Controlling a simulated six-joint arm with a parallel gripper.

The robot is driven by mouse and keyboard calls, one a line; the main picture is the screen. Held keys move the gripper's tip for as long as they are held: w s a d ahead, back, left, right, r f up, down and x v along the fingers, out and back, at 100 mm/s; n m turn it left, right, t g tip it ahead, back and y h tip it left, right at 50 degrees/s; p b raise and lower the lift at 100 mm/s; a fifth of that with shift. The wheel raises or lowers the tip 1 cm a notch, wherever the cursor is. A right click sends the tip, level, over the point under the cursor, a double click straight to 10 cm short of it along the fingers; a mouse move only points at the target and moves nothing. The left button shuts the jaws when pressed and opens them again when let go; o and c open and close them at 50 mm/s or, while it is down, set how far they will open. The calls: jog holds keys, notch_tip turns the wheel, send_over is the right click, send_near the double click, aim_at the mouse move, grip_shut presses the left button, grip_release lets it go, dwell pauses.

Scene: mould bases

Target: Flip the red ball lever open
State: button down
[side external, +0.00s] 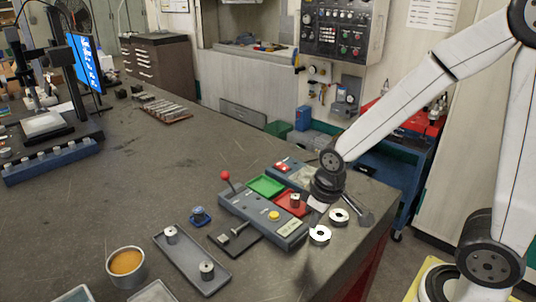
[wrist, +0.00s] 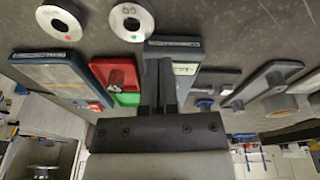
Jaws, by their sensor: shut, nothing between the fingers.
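The red ball lever (side external: 226,176) stands up, tilted slightly, at the far left end of a blue-grey box (side external: 252,214) in the side view. The box also carries a yellow button (side external: 274,215) and a pale label near its right end. The box's near end shows in the wrist view (wrist: 170,46), but I cannot make out the lever there; my gripper may hide it. My gripper (wrist: 158,62) is shut and empty, its fingers overlapping the box in the wrist view. In the side view it is near the box's right end, well apart from the red ball, its fingertips hard to make out.
A green tray (side external: 266,186) and a red tray (side external: 286,208) with a metal cylinder lie behind the box. Two metal rings (side external: 319,234) lie right of it. A grey tray (side external: 190,262), blue knob (side external: 199,215) and orange-filled cup (side external: 125,264) are on the left.

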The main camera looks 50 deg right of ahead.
jog(key=w+a+n, duration=0.1)
jog(key=w+n, duration=0.1)
jog(key=w, duration=0.1)
jog(key=w+a+r+n+g+h, duration=0.1)
jog(key=w+n, duration=0.1)
jog(key=w, duration=0.1)
jog(key=w+a+n+h, duration=0.1)
jog(key=w+a+n, duration=0.1)
jog(key=w+n, duration=0.1)
jog(key=shift+r+g, duration=0.3)
jog(key=w+a+r+n+h, duration=0.2)
jog(key=w+a+n+h, duration=0.2)
jog(key=w+a+n, duration=0.2)
jog(key=w+a+r+n+t+h, duration=0.1)
jog(key=w+a+r+n+h, duration=0.2)
jog(key=w+a, duration=0.4)
jog(key=a+n+h, duration=0.1)
jog(key=a+n, duration=0.1)
jog(key=a, duration=0.1)
jog(key=shift+a+r+n+h, duration=0.35)
jog(key=shift+a+n+h, duration=0.05)
jog(key=shift+d, duration=0.1)
send_near(230, 184)
notch_tip(230, 184, down, 2)
jog(key=d, duration=0.1)
jog(key=shift+w+d, duration=0.2)
jog(key=shift+d, duration=0.35)
jog(key=shift+w+d, duration=0.2)
jog(key=shift+d, duration=0.35)
